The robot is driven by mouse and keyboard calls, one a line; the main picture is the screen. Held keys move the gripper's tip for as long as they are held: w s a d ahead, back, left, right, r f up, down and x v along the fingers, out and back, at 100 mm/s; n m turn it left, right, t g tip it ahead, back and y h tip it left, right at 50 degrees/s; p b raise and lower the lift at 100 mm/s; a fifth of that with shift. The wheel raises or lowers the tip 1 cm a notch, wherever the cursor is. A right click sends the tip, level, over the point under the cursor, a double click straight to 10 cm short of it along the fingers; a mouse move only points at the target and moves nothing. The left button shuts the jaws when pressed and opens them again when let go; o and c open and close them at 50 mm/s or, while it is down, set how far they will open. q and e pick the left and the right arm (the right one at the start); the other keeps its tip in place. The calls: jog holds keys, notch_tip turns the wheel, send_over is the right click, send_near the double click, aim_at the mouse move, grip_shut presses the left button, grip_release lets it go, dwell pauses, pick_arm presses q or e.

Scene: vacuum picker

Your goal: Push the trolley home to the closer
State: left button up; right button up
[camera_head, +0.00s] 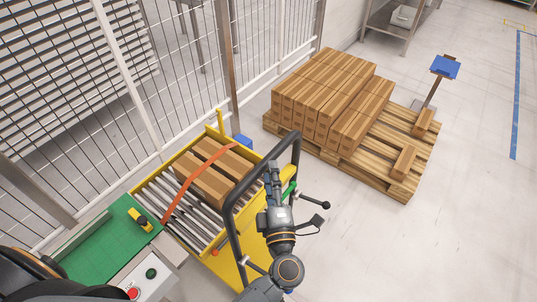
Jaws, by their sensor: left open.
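The yellow trolley (226,268) with grey rollers stands in the lower middle, its left end close to a green-topped station (98,246), which I take to be the closer. I cannot tell whether they touch. Brown cartons (203,188) lie on the rollers, with an orange strap (178,203) beside and across them. The trolley's black handle (228,212) rises on its right side.
A wooden pallet (395,178) with stacked cartons (330,95) stands behind at right. A blue-topped stand (445,67) is beside it. A white mesh fence (180,75) runs along the left. A button panel (148,276) is at lower left. The floor at lower right is clear.

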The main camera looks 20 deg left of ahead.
pick_arm(q)
jog(key=p+x, duration=0.1)
jog(key=x, duration=0.4)
grip_shut()
jog(key=shift+a, duration=0.1)
